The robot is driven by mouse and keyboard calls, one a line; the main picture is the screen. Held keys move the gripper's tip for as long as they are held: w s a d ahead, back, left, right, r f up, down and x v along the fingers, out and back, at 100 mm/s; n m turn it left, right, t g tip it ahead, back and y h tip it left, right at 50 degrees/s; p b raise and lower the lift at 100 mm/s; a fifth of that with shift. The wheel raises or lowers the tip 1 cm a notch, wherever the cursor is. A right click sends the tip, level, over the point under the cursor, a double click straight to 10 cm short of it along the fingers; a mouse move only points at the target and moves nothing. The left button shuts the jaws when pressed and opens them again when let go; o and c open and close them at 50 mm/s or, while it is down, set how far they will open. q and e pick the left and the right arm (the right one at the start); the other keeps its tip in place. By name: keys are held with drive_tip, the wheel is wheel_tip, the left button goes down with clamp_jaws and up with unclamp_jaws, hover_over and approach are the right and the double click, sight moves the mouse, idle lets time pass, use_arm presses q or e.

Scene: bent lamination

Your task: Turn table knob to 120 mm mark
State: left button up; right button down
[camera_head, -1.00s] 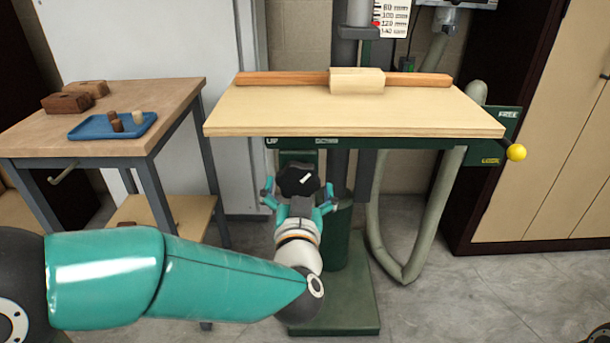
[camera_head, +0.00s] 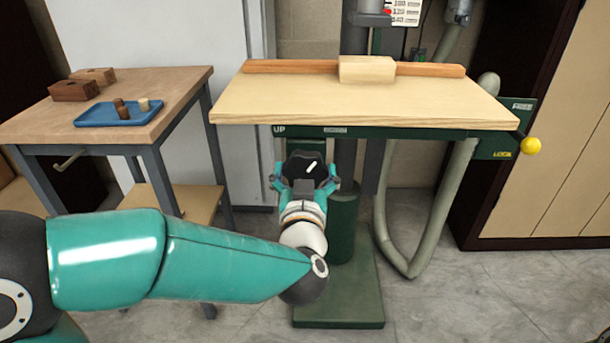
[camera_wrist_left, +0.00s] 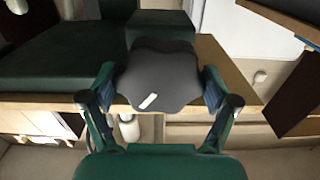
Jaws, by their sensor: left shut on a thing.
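The table knob (camera_head: 304,169) is dark and lobed with a white mark, under the front of the pale wooden machine table (camera_head: 360,101). My left gripper (camera_head: 305,182) has its teal fingers on either side of the knob and is shut on it. In the left wrist view the knob (camera_wrist_left: 160,76) sits between both fingers, its white mark at the lower left of its face. The height scale (camera_head: 405,12) is cut off by the top edge. Its red pointer (camera_head: 387,11) is close to the 120 mark.
A wooden fence with a pale block (camera_head: 367,69) lies on the table's back. A lever with a yellow ball (camera_head: 531,146) is at its right, by the FREE and LOCK labels. A side bench (camera_head: 175,88) with a blue tray (camera_head: 103,118) stands at left. A grey hose hangs behind.

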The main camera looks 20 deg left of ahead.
use_arm(q)
drive_tip(key=shift+f+n+b, duration=0.15)
drive_tip(key=shift+n+b, duration=0.3)
drive_tip(key=shift+n, duration=0.65)
drive_tip(key=o, duration=0.7)
drive_tip(key=shift+o, duration=1.1)
drive_tip(key=v, duration=1.2)
